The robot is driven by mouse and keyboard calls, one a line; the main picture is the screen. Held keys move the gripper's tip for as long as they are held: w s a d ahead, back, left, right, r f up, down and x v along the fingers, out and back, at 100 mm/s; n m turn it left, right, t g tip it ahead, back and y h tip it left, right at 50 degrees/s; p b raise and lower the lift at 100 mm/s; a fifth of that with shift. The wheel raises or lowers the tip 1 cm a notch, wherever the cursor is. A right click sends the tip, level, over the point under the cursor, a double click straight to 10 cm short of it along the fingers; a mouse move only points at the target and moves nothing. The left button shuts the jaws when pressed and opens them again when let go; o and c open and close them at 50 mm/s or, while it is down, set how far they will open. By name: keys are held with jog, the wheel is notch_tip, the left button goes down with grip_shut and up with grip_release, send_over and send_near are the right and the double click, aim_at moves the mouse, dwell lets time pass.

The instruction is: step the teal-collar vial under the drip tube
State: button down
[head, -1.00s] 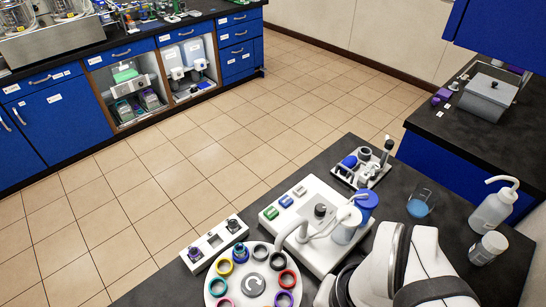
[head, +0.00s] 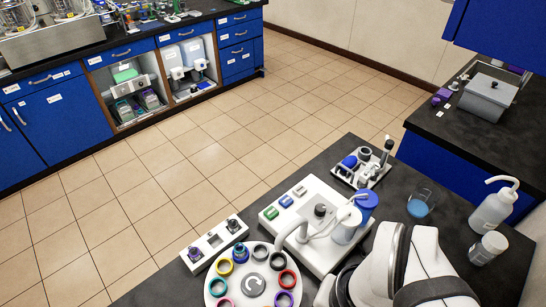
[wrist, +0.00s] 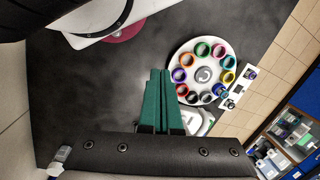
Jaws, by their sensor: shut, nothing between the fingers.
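A white round carousel (head: 211,274) with several coloured collars stands at the bottom of the head view and is cut off by its lower edge. The teal collar (head: 218,287) is on its left side, between yellow and pink; it also shows on the right of the carousel in the wrist view (wrist: 227,76). The curved white drip tube (head: 290,226) arches from the white pump base (head: 270,221) over the carousel's far right side, near black collars. My gripper (wrist: 160,72) has green fingers, shut and empty, apart from the carousel in the wrist view.
A white rack (head: 213,246) with dark-capped items stands just behind the carousel.

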jog(key=n+t+y, duration=0.5)
jog(key=n+t, duration=0.1)
jog(key=n, duration=0.1)
send_over(274, 215)
notch_tip(274, 215, down, 6)
jog(key=shift+f, duration=4.4)
jog(key=shift+f, duration=0.4)
